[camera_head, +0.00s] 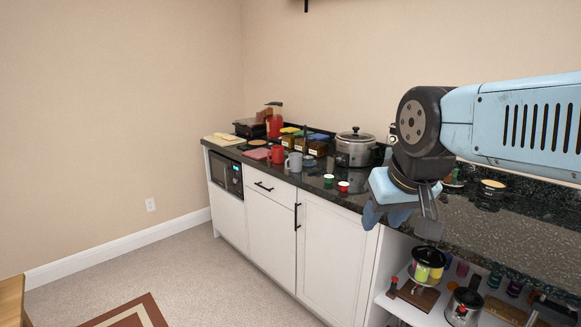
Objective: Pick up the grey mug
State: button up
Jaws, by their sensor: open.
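A grey mug (294,162) stands upright on the dark countertop (318,180), near its front edge, with its handle toward the left. A red mug (277,154) stands just left of it. My gripper (402,220) is open and empty, pointing down in front of the counter's edge. It is well to the right of the grey mug and apart from it.
A slow cooker (354,148) stands right of the grey mug. A small green cup (328,181) and a small red cup (343,186) sit near the front edge. Boxes (290,138) stand behind the mugs. Open shelves (410,300) hold pots below my arm. The carpet in front is mostly clear.

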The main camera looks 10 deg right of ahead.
aim_at(295, 159)
jog(key=z, duration=0.1)
jog(key=i, duration=1)
jog(key=u, duration=0.1)
